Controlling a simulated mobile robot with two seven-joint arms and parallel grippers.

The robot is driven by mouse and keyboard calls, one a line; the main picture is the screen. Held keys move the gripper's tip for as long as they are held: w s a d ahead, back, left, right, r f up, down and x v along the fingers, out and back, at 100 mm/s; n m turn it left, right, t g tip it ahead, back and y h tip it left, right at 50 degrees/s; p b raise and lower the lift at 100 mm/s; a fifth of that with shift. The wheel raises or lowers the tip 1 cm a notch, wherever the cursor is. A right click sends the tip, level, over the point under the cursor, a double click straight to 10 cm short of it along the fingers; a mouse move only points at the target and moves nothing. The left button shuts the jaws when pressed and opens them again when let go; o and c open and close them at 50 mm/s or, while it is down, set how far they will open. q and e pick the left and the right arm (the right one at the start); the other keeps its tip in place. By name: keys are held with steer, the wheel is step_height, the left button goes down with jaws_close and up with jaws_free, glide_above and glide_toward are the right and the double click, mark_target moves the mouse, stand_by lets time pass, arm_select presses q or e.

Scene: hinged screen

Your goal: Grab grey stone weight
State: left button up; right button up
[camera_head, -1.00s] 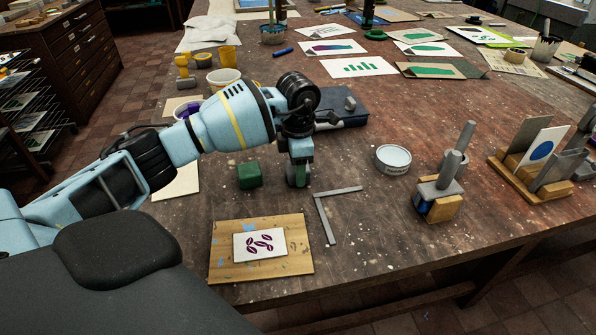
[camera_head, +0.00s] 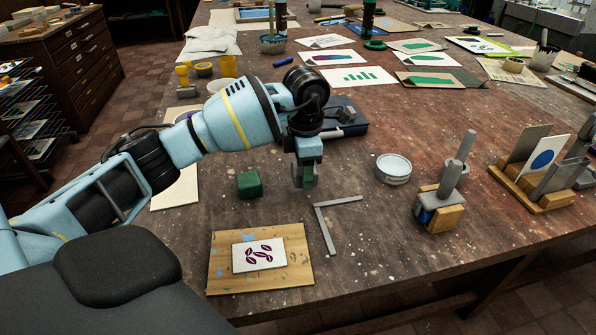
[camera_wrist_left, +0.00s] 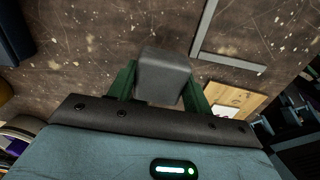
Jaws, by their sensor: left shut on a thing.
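The grey stone weight (camera_wrist_left: 162,76) is a block with rounded edges, held between the green fingers of my left gripper (camera_wrist_left: 163,85) in the left wrist view. In the head view my left gripper (camera_head: 304,180) points down over the table, right of a green block (camera_head: 249,184). It is shut on the weight, which is mostly hidden by the fingers there. The gripper appears a little above the tabletop. My right gripper is not in view.
A grey metal square (camera_head: 328,224) lies just right of the gripper. A wooden board (camera_head: 220,270) with a printed card (camera_head: 258,254) lies in front. A round tin (camera_head: 393,169) stands to the right. A dark blue case (camera_head: 352,120) lies behind. Bare table is between them.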

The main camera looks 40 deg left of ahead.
arm_select(q)
steer(key=s+d, duration=0.1)
steer(key=d, duration=0.3)
steer(key=d+r, duration=0.1)
steer(key=d, duration=0.4)
steer(key=s+d, duration=0.1)
steer(key=d, duration=0.3)
steer(key=shift+s+d+r+b, duration=0.15)
steer(key=shift+s+d+b, duration=0.15)
steer(key=shift+s+b, duration=0.1)
